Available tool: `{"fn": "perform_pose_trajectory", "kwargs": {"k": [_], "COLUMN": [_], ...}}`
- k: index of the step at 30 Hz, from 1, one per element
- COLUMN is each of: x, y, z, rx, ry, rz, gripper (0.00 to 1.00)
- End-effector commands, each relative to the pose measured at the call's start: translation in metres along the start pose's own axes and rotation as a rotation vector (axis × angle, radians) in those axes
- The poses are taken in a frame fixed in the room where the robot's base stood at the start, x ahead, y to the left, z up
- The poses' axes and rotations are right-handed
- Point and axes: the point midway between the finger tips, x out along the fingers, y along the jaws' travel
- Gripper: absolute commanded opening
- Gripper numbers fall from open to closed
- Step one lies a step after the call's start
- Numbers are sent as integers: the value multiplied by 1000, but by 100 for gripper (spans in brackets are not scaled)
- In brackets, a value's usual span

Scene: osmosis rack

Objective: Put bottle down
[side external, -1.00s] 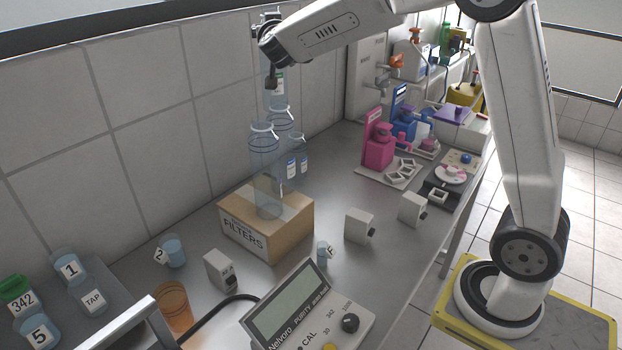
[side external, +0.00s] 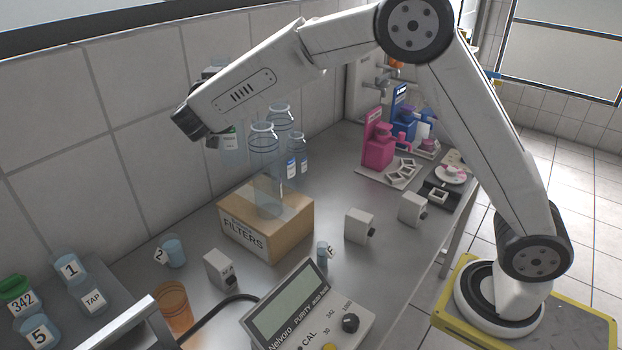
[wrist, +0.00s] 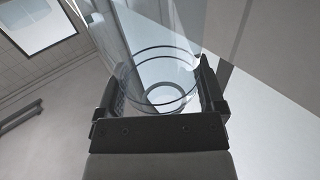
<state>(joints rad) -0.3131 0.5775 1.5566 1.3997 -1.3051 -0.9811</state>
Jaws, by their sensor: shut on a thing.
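The bottle (side external: 232,150), clear with a green-topped label, hangs above the bench near the back wall, left of the tall clear vessels. My forearm hides its upper part in the side view. In the wrist view the clear bottle (wrist: 165,62), with dark rings, sits between the two black fingers. My gripper (wrist: 158,85) is shut on it. In the side view the gripper is mostly hidden behind the wrist.
Labelled beakers (side external: 172,252), an orange cup (side external: 174,305) and small grey blocks (side external: 220,270) stand in front. Bare bench (side external: 195,222) lies left of the box.

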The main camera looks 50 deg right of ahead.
Motion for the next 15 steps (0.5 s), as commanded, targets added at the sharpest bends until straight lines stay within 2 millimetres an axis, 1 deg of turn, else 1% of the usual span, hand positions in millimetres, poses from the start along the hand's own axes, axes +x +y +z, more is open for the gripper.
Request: {"fn": "perform_pose_trajectory", "kwargs": {"k": [5, 12, 15], "x": [0, 1, 1], "y": [0, 0, 0], "z": [15, 48, 58], "rx": [-5, -4, -3], "ry": [-1, 0, 0], "rz": [0, 0, 0], "gripper": [5, 5, 5]}}
